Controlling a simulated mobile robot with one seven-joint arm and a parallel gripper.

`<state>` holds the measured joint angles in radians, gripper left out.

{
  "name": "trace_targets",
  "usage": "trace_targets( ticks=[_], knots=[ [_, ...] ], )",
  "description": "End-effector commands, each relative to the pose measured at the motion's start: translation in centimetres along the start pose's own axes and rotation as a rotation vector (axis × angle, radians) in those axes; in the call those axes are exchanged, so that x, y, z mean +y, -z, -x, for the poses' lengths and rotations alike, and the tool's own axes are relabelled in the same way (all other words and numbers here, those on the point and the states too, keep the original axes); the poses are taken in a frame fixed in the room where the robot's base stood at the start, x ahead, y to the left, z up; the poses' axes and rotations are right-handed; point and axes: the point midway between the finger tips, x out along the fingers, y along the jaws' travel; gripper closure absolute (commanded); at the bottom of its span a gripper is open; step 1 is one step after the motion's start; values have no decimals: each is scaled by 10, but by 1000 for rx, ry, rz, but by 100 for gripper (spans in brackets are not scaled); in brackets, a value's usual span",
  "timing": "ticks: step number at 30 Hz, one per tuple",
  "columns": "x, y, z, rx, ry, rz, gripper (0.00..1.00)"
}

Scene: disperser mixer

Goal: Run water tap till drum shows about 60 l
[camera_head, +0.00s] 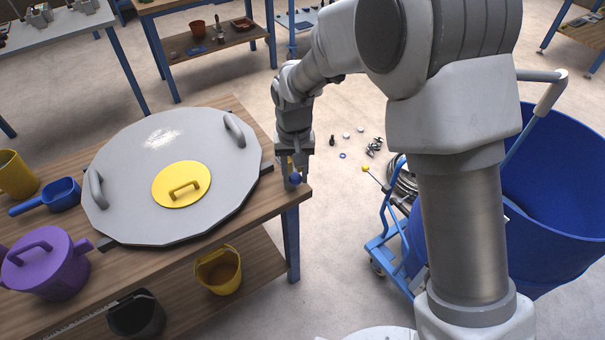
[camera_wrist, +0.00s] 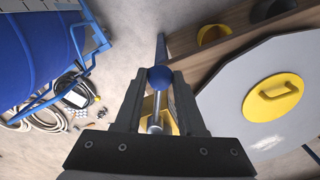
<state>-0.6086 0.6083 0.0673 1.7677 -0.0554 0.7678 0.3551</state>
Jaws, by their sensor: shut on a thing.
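My gripper (camera_head: 293,176) points down at the front right corner of the wooden workbench. In the wrist view, its fingers (camera_wrist: 160,100) are shut around a metal lever (camera_wrist: 155,121) with a blue ball knob (camera_wrist: 160,78). A brass-yellow part shows behind the lever; I cannot tell whether this is the water tap. The blue knob also shows below the fingers in the head view (camera_head: 295,179). A large open blue drum (camera_head: 560,190) stands at the right on a blue trolley, partly hidden by my arm. I cannot read a fill level or see water in it.
The workbench (camera_head: 262,212) carries a large grey lid (camera_head: 130,150) with a yellow cover (camera_head: 181,185), a purple can (camera_head: 45,262), a blue scoop (camera_head: 60,195) and a yellow jug (camera_head: 15,175). A coiled hose (camera_wrist: 45,118) is beside the drum. Small parts lie on the floor.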

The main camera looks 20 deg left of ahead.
Motion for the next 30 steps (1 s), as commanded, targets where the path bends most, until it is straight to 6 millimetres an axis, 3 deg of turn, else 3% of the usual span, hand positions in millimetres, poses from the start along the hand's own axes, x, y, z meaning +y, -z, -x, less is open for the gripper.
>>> trace_targets(
  ticks=[9, 23, 24, 28, 30],
  knots=[
    [-10, 2, 1, 4, 1, -100, 100],
    [-10, 2, 2, 4, 1, -114, 100],
    [-10, 2, 2, 4, 1, -113, 54],
    [-10, 2, 1, 3, 1, -113, 31],
    [-10, 1, 1, 2, 1, -113, 31]
  ],
)
